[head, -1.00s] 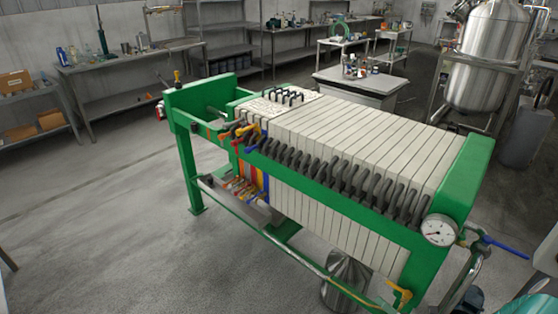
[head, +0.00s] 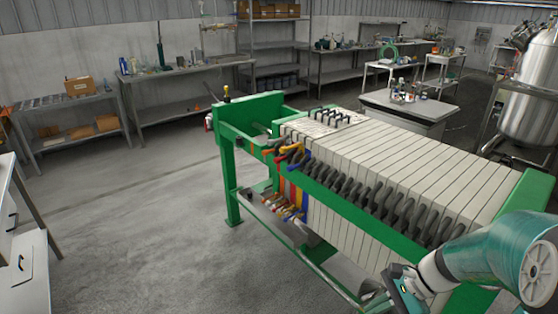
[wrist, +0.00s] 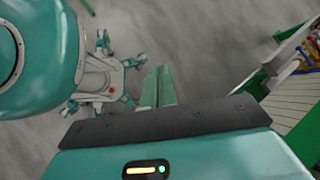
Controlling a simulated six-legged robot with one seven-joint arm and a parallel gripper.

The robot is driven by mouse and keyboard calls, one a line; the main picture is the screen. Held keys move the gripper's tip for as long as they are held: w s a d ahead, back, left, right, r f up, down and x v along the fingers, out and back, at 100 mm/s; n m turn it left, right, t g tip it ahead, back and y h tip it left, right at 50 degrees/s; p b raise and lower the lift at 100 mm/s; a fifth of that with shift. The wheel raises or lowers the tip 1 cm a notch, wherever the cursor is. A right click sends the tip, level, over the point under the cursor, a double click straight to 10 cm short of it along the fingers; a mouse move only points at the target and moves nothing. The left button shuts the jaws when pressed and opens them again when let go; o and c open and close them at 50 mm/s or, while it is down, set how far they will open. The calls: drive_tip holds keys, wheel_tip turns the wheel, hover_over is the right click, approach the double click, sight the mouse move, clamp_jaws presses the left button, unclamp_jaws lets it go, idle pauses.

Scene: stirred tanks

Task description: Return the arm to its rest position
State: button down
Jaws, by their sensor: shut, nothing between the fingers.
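My arm (head: 490,255), teal and white, reaches in from the lower right of the head view and is folded back on itself. It covers the near right end of the green filter press. In the wrist view my gripper (wrist: 158,88) shows as two teal fingers side by side, shut and empty, above bare grey floor. The gripper's tips cannot be made out in the head view.
The green filter press (head: 228,180) with pale plates stands in front of me; its side also shows at the right of the wrist view (wrist: 295,110). A white cabinet (head: 25,270) is at left. Benches (head: 190,68) line the back wall. The floor at left centre is clear.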

drive_tip(key=s+a+r+n+t+h, duration=0.2)
drive_tip(key=s+a+r+n+h, duration=0.1)
drive_tip(key=r+n, duration=0.4)
drive_tip(key=s+a+r+n+t+h, duration=0.3)
drive_tip(key=s+r+n, duration=0.3)
drive_tip(key=r+n, duration=0.2)
drive_tip(key=shift+r+h, duration=0.45)
drive_tip(key=shift+h, duration=0.45)
drive_tip(key=shift+s, duration=0.1)
